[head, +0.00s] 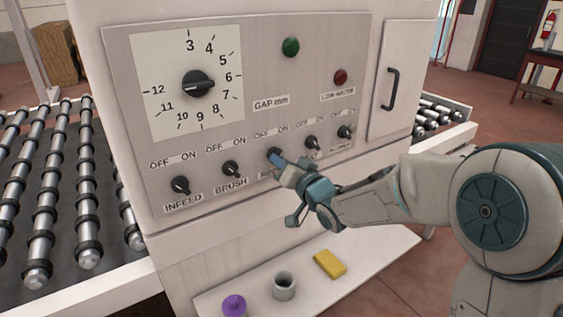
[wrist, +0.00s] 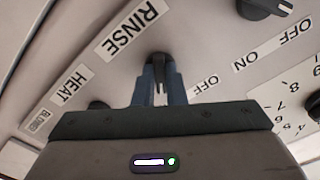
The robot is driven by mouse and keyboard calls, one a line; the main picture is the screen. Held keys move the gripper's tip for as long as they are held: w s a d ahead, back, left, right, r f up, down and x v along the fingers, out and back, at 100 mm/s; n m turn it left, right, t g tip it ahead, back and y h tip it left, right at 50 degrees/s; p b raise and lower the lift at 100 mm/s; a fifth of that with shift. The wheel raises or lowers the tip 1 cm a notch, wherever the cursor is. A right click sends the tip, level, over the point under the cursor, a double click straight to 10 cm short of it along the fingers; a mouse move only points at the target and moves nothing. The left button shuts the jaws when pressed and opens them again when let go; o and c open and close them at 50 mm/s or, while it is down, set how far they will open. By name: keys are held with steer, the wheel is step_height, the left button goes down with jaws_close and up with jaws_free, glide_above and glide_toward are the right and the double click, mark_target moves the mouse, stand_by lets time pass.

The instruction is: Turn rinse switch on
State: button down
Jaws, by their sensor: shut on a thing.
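The rinse switch (head: 272,153) is a small black knob on the grey control panel, third from the left in the lower row. It also shows in the wrist view (wrist: 158,66), beside the RINSE label (wrist: 130,28). My gripper (head: 277,158) is at this knob, its blue fingers shut on it, one on each side, in the wrist view (wrist: 159,84). The fingers and wrist partly hide the knob and its label in the head view. I cannot tell clearly whether its pointer is at OFF or ON.
The brush knob (head: 231,169) and heat knob (head: 312,143) sit close on either side. The infeed knob (head: 181,185) and a large gap dial (head: 198,84) are further left. A shelf below holds a purple knob (head: 234,305), a grey cup (head: 284,287) and a yellow block (head: 329,263).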

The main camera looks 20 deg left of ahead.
stand_by(0.4)
steer(key=c, duration=1.5)
jaws_free()
steer(key=b+v, duration=0.1)
steer(key=v, duration=1.2)
steer(key=shift+s+d, duration=0.25)
steer(key=shift+d, duration=0.05)
